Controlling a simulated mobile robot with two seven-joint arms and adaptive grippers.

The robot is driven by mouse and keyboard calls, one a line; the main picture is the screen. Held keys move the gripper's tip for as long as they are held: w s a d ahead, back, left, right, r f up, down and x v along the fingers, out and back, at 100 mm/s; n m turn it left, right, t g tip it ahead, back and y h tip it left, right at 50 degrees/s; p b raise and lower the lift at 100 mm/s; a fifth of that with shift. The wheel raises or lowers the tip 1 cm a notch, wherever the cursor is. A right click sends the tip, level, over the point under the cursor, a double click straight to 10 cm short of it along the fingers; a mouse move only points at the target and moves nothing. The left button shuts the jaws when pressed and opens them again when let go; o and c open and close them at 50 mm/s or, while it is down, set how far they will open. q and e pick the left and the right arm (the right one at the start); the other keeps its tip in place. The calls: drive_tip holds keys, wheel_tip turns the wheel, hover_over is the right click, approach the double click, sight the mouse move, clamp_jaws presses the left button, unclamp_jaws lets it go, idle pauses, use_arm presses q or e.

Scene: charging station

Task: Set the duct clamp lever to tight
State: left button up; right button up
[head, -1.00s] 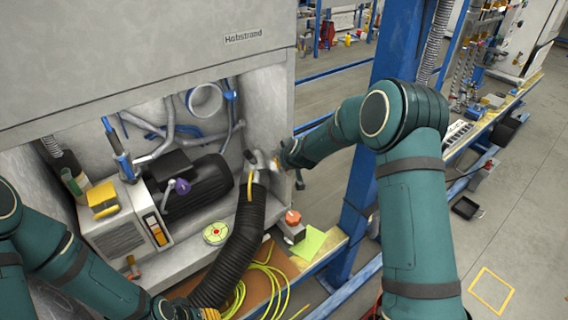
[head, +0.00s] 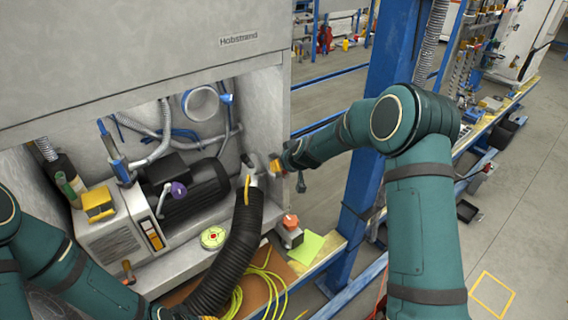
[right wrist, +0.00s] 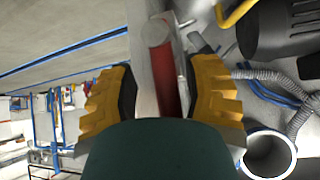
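A black corrugated duct hose (head: 232,255) rises to a grey end fitting at the right side of the open cabinet bay. A yellow curved handle (head: 246,189) is on this fitting; a yellow bent bar (right wrist: 237,12) also shows at the top of the right wrist view. My right gripper (right wrist: 165,95) has its yellow fingers apart, with a red bar (right wrist: 168,75) and a grey rounded part between them. I cannot tell whether this bar is the clamp lever, or whether the fingers touch it. My left gripper (head: 207,317) is mostly cut off at the bottom edge.
A white round duct collar (head: 201,102) is at the back of the bay, above a black motor (head: 195,190). A red button box (head: 290,231) and yellow cable (head: 262,285) are on the bench. A blue post (head: 362,190) stands behind my right arm.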

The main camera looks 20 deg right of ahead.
drive_tip(key=shift+a+r, duration=0.1)
drive_tip(key=shift+a, duration=0.05)
drive_tip(key=v, duration=1.1)
drive_tip(key=shift+s+r, duration=0.3)
drive_tip(key=s+a+f+m+g, duration=0.1)
drive_tip(key=s+a+f, duration=0.25)
drive_tip(key=f, duration=0.25)
drive_tip(key=s+a+f+g+y, duration=0.1)
drive_tip(key=s+a+f+g, duration=0.1)
drive_tip(key=s+f, duration=0.35)
drive_tip(key=s+a+f+m+g, duration=0.1)
drive_tip(key=s+a+f, duration=0.1)
drive_tip(key=s+f, duration=0.3)
drive_tip(key=s+a+f+g, duration=0.1)
drive_tip(key=s+a+f, duration=0.1)
drive_tip(key=s, duration=0.2)
drive_tip(key=s+a+f+g+y, duration=0.1)
drive_tip(key=s+a+f, duration=0.1)
drive_tip(key=s, duration=0.3)
drive_tip(key=s+a+f+m+g, duration=0.1)
drive_tip(key=s+a+f, duration=0.1)
drive_tip(key=s+f, duration=0.2)
drive_tip(key=shift+s+f, duration=0.15)
drive_tip(key=shift+s, duration=0.55)
drive_tip(key=shift+a, duration=0.15)
